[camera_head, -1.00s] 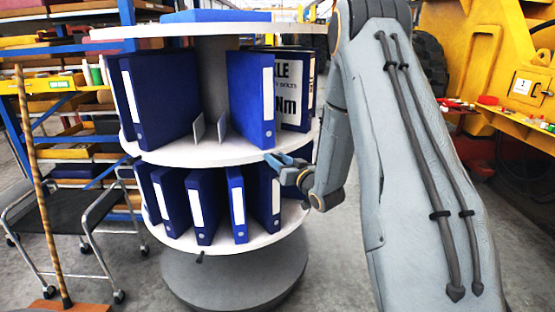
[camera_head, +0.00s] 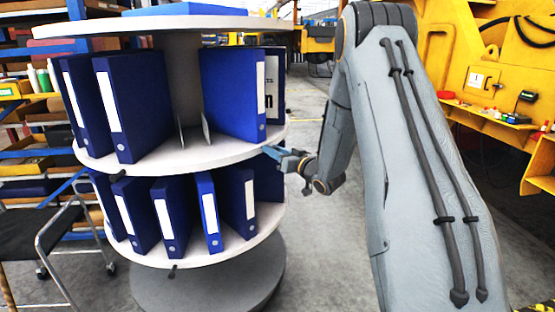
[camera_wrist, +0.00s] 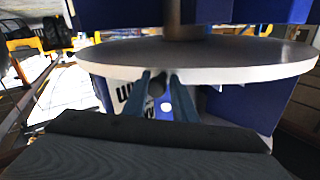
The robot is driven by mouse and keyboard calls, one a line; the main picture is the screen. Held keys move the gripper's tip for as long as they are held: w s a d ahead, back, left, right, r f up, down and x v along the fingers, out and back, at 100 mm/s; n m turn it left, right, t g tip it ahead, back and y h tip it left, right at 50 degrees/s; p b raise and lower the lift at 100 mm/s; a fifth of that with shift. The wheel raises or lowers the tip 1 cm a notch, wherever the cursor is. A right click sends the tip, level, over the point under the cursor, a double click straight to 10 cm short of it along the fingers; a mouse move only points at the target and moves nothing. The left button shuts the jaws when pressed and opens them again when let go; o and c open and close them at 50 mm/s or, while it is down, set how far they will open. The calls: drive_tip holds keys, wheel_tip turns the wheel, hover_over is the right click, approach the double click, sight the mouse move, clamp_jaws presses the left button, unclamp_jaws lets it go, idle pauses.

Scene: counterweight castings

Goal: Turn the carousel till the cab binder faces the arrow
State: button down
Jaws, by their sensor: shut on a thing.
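The white round carousel (camera_head: 180,163) holds blue binders on two shelf levels. Upright blue binders (camera_head: 135,105) stand on the upper level. Several more (camera_head: 170,215) stand on the lower one. Their pale spine labels are unreadable, so I cannot tell which is the cab binder. No arrow shows. My gripper (camera_head: 270,152) is at the right edge of the middle shelf. In the wrist view my gripper (camera_wrist: 162,82) is shut on a small dark knob (camera_wrist: 156,88) just under the shelf rim (camera_wrist: 225,73).
A dark round base (camera_head: 210,285) stands on the grey floor. A dark-seated wheeled chair (camera_head: 30,235) is close on the left, before shelving. Yellow machinery (camera_head: 470,45) stands at the right. Open floor (camera_head: 310,240) lies right of the carousel.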

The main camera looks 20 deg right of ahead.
drive_tip(key=shift+w+d, duration=0.25)
drive_tip(key=shift+d, duration=0.15)
drive_tip(key=c, duration=1.6)
unclamp_jaws()
drive_tip(key=shift+s, duration=0.1)
drive_tip(key=b+v, duration=0.2)
drive_tip(key=v, duration=0.5)
drive_tip(key=shift+s+d, duration=0.15)
drive_tip(key=shift+s, duration=0.15)
